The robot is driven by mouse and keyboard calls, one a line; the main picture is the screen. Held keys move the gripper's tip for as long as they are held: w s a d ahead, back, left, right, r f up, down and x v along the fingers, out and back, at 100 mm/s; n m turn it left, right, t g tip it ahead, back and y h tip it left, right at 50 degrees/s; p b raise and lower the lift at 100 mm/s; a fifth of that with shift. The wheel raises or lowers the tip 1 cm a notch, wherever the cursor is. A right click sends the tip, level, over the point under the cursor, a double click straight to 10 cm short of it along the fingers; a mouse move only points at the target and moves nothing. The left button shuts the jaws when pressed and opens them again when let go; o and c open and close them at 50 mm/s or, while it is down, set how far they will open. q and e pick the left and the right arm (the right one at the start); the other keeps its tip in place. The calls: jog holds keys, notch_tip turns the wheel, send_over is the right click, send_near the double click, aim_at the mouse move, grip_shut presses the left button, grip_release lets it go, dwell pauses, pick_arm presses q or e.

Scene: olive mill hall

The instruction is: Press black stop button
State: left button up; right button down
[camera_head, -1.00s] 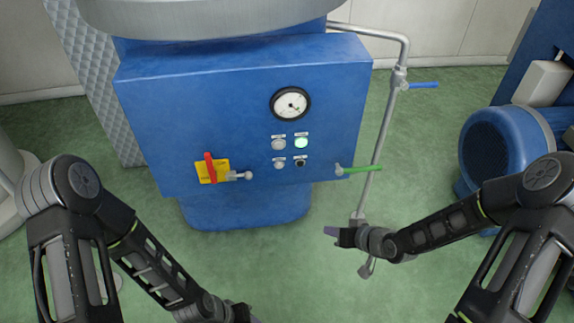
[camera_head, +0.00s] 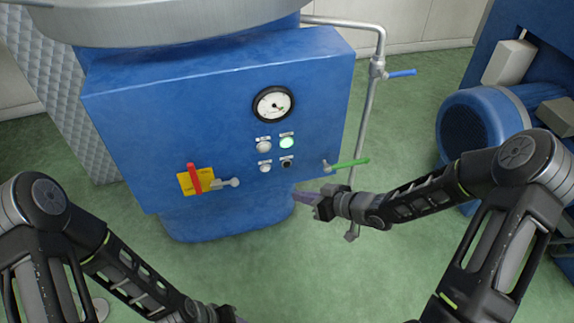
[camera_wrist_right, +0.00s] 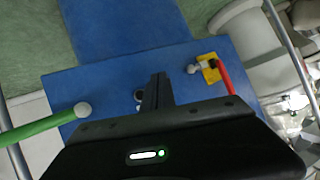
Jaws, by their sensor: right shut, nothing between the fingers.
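The black stop button (camera_head: 287,163) is the small dark round button at the lower right of the button group on the blue control box (camera_head: 215,115). My right gripper (camera_head: 298,196) is shut and empty, below and slightly right of the button in the head view, apart from it.
A lit green button (camera_head: 287,143) sits just above the black one, with pale buttons to the left. A gauge (camera_head: 273,104), a red-handled yellow switch (camera_head: 195,180), a green lever (camera_head: 347,164) and an upright pipe (camera_head: 366,120) are nearby. A blue motor (camera_head: 480,130) stands right.

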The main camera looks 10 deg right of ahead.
aim_at(287, 165)
jog(key=w, duration=0.8)
jog(key=shift+a+p, duration=0.25)
jog(key=shift+p, duration=0.15)
jog(key=shift+w, duration=0.1)
jog(key=shift+w, duration=0.15)
dwell(1.5)
jog(key=shift+w+p, duration=0.25)
jog(key=shift+p, duration=0.05)
jog(key=shift+w, duration=0.4)
dwell(0.5)
jog(key=shift+s, duration=0.8)
